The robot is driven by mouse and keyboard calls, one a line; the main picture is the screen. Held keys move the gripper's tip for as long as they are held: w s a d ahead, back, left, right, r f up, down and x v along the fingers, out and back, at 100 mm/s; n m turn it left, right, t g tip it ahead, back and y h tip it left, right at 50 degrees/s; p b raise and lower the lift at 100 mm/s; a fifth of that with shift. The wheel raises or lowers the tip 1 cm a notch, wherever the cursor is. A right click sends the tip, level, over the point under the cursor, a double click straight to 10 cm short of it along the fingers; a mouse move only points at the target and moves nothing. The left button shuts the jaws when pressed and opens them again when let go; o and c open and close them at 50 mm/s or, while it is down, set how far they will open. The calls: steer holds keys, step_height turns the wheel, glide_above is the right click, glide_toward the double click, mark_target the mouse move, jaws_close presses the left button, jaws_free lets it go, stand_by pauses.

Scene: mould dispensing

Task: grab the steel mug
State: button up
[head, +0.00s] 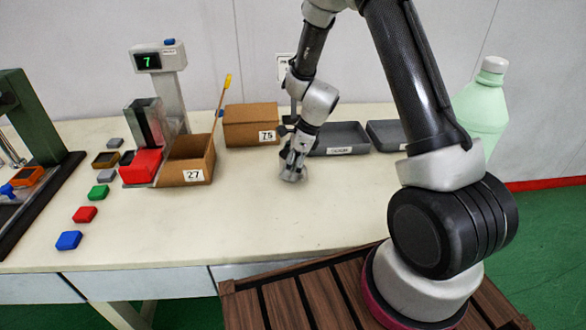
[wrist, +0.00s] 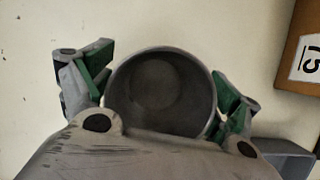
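The steel mug (wrist: 160,88) is in the wrist view, seen from above into its round, dark, empty-looking inside. My gripper (wrist: 162,92) has one finger with a green pad on each side of the mug, close against its wall. The wrist view does not show clearly whether both pads press on it. In the head view my gripper (head: 294,166) points down at the tabletop, right of the middle of the table's back half. The mug is mostly hidden by the gripper there, and its handle cannot be made out.
Cardboard boxes marked 75 (head: 250,128) and 27 (head: 186,172) stand left of my gripper. Grey trays (head: 340,137) lie behind it to the right. A digital display stand (head: 160,62), red block (head: 141,166) and small coloured blocks are at left. The front middle of the table (head: 230,228) is clear.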

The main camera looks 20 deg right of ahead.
steer(key=c, duration=1)
